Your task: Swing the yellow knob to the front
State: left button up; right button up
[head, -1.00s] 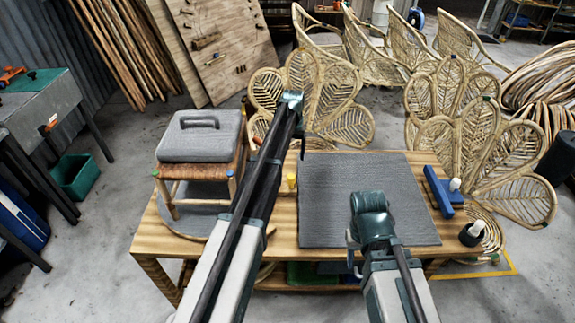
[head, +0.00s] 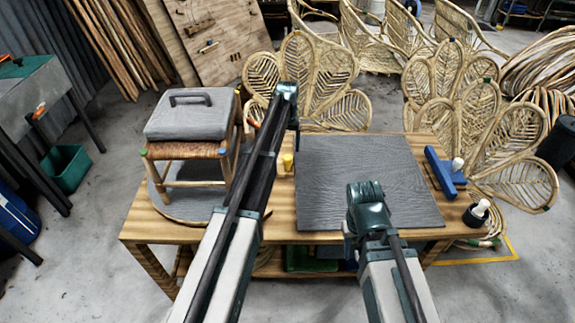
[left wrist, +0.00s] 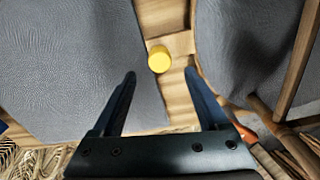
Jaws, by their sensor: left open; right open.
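The yellow knob (head: 288,162) stands upright between the grey mat and the grey round plate (head: 180,204) under the stool. In the left wrist view the knob (left wrist: 159,59) is a short yellow cylinder over pale wood, just beyond and between my fingertips, not gripped. My left gripper (left wrist: 160,74) is open and points down at it. In the head view my left gripper (head: 297,142) is mostly hidden by its arm. My right gripper (head: 350,245), open, is mostly hidden by its arm near the table's front edge.
A woven stool (head: 185,150) with a grey cushion block (head: 192,118) stands on the plate. The grey mat (head: 375,175) is bare. A blue tool (head: 440,172) and a dark bottle (head: 477,213) are at the table's right. Rattan chair backs (head: 318,70) stand behind.

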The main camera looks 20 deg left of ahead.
aim_at(288, 157)
pick_arm(q)
notch_tip(288, 157, down, 7)
jog(key=b, duration=0.6)
grip_shut()
dwell(1.2)
